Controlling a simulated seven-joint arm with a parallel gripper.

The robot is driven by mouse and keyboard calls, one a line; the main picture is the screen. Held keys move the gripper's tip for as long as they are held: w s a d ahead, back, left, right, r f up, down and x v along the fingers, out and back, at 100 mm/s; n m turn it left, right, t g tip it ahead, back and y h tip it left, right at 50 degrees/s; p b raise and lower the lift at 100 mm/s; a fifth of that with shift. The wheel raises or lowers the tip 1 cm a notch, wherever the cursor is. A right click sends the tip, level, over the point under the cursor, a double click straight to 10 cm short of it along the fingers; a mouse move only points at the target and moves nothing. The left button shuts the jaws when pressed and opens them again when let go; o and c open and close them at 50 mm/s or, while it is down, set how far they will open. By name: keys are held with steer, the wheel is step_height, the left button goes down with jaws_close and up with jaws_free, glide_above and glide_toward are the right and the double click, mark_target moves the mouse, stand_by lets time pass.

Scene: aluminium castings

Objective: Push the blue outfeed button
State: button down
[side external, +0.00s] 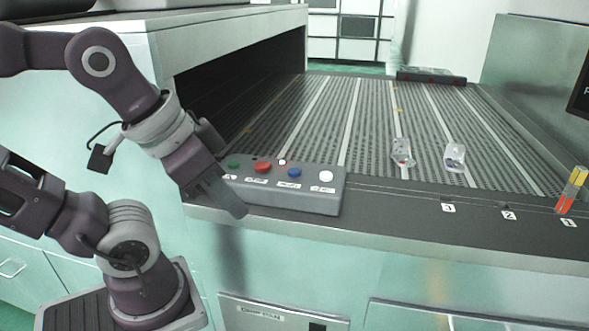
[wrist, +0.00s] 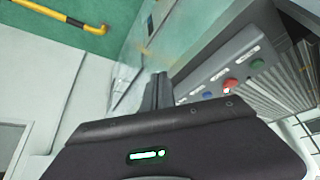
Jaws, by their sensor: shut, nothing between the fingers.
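The blue button (side external: 294,173) is on top of a grey control box (side external: 275,200), between a red button (side external: 263,167) and a white button (side external: 326,177). A green button (side external: 234,163) is at the box's left end. In the wrist view the blue button (wrist: 207,95) shows to the right of the fingers, partly low behind the gripper body. My gripper (side external: 240,212) is shut and empty, pointing down in front of the box's left part, apart from the blue button. Its fingers show upright in the wrist view (wrist: 156,85).
A slatted conveyor bed (side external: 370,120) lies behind the box, carrying two castings, one left (side external: 402,152) and one right (side external: 454,157). A housing (side external: 230,50) overhangs the bed's left side.

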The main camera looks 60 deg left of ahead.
mark_target(291, 172)
steer(key=w+a+r+m+t+y, duration=0.1)
steer(key=w+a+r, duration=0.3)
steer(key=w, duration=0.4)
steer(key=w+a+r+m+t+y, duration=0.2)
steer(key=w+a+r+m, duration=0.1)
steer(key=w+a, duration=0.3)
steer(key=shift+w+r+m, duration=0.4)
steer(key=shift+w, duration=0.45)
steer(key=shift+f, duration=4.4)
steer(key=shift+f, duration=0.1)
steer(key=shift+f, duration=0.3)
steer(key=shift+f, duration=0.45)
steer(key=shift+r, duration=0.85)
